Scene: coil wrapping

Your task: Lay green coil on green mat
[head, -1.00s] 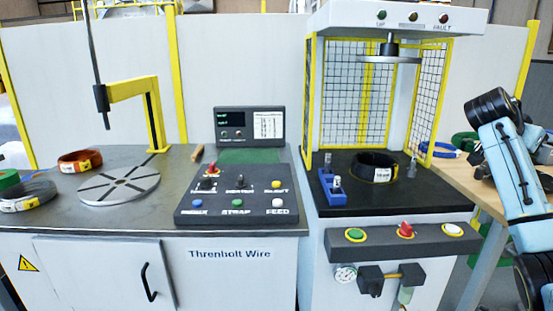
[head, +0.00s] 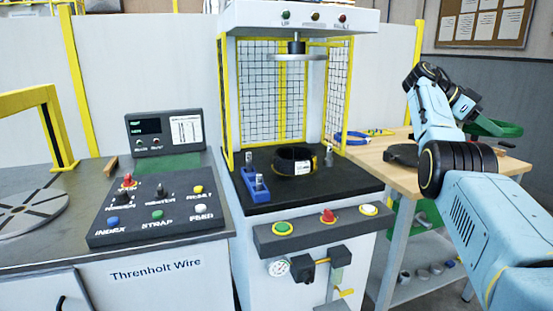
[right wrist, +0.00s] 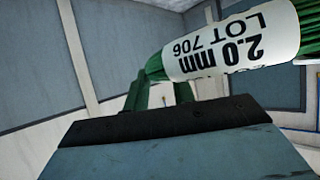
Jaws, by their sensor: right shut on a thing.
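The green coil (head: 494,128) shows partly behind my right arm at the right of the head view. In the right wrist view, the green coil (right wrist: 154,68) fills the top right, with a white label reading 2.0 mm, LOT 706. My right gripper (head: 468,112) is shut on it, up at the right over the wooden table; its fingertips are mostly hidden by my arm. The green mat (head: 168,163) lies flat on the grey bench, behind the button panel and below the display; its visible part is bare. My left gripper is not in view.
A press (head: 296,120) with a yellow mesh guard and a black coil (head: 293,168) stands between the mat and my right arm. The button panel (head: 155,215) is in front of the mat. A wooden table (head: 380,172) holds a blue coil and tools.

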